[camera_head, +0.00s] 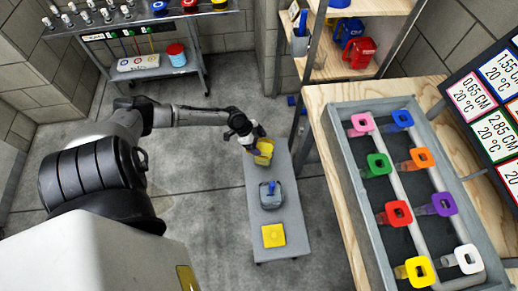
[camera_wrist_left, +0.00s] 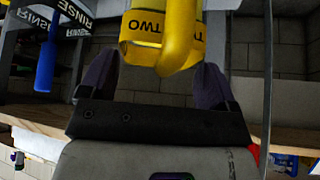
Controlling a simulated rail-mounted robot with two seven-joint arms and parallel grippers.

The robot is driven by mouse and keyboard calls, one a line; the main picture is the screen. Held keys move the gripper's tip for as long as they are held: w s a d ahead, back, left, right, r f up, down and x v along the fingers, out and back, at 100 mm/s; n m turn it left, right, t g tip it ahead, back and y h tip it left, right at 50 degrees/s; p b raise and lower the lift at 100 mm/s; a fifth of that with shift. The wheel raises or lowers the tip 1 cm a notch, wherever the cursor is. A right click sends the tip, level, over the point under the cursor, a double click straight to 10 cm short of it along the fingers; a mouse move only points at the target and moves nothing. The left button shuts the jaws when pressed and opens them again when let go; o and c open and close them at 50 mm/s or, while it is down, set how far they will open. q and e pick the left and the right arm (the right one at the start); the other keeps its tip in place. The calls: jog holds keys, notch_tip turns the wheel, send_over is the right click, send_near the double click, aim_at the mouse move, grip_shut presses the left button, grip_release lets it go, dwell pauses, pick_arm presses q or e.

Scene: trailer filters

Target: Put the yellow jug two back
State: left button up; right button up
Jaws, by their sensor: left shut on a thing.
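The yellow jug two (camera_head: 264,152) is in my left gripper (camera_head: 254,143), above the far end of a narrow grey bench (camera_head: 262,213). In the left wrist view the jug (camera_wrist_left: 140,52) shows close up, with the word TWO upside down on it. The dark fingers of my left gripper (camera_wrist_left: 153,80) stand on either side of the jug's handle. The jug's lower part is cut off by the wrist view's top edge. A flat yellow square (camera_head: 273,236) lies on the near end of the bench. My right gripper is not in view.
A grey tub with a blue handle (camera_head: 271,195) stands mid-bench. A wooden shelf (camera_head: 334,70) with blue and red jugs rises behind on the right. A long grey trough (camera_head: 340,150) of coloured filters is at right. Open floor (camera_head: 190,220) lies left of the bench.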

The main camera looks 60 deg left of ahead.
aim_at(258, 147)
pick_arm(q)
jog(key=shift+f+b, duration=0.75)
jog(key=shift+f, duration=1.45)
jog(key=o, duration=1.3)
jog(key=shift+f, duration=0.1)
jog(key=o, duration=0.3)
